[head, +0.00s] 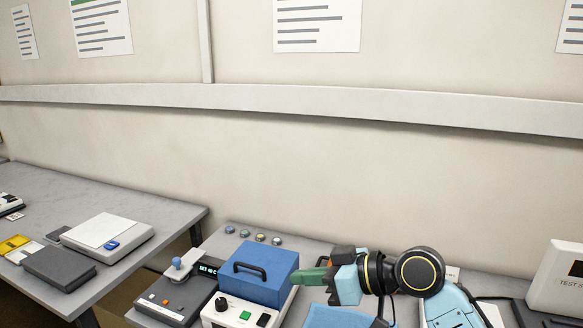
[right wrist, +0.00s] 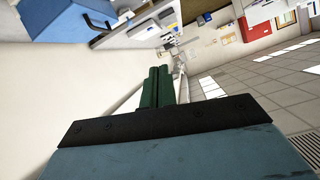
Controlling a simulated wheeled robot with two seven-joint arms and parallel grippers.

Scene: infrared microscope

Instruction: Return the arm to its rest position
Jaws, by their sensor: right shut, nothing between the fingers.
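My right arm comes in from the lower right in the head view. My right gripper (head: 297,278), with green fingers, points left beside the right side of a blue box with a black handle (head: 262,272). Its fingers are closed together with nothing between them, and they also show shut in the right wrist view (right wrist: 158,72). I cannot tell from the head view whether the fingertips touch the blue box. The blue box also shows at the top left of the right wrist view (right wrist: 55,22). My left gripper is not in view.
A white unit with a black knob and green button (head: 240,312) is at the box's front. A grey control box with a joystick (head: 172,300) stands left of it. Several small round pieces (head: 260,238) lie behind. A side table (head: 150,205) is at left; a white device (head: 556,280) at right.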

